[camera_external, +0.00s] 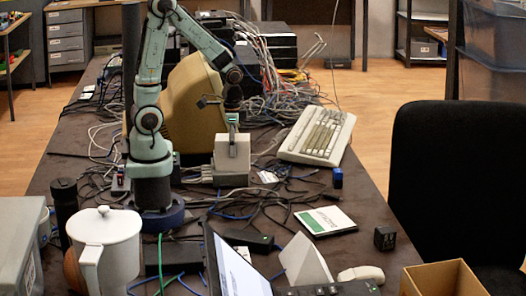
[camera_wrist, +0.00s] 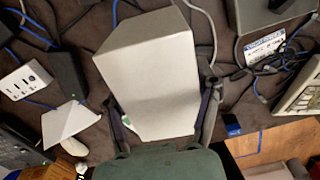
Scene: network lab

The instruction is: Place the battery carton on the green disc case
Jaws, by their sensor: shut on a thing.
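The battery carton, a plain pale grey-white box (camera_external: 232,152), is upright between the fingers of my gripper (camera_external: 233,128). In the wrist view the carton (camera_wrist: 155,85) fills the middle, with one finger of my gripper (camera_wrist: 163,112) along each side. My gripper is shut on it. The carton is near the cables behind my base; I cannot tell whether its bottom touches anything. The green disc case (camera_external: 325,221), a flat white and green square, lies on the table to the right and nearer the camera. In the wrist view the carton hides most of that area.
A keyboard (camera_external: 317,136), a small blue box (camera_external: 337,177) and a small black cube (camera_external: 384,238) are on the dark table. Cables spread around my base. A white jug (camera_external: 106,250) stands left.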

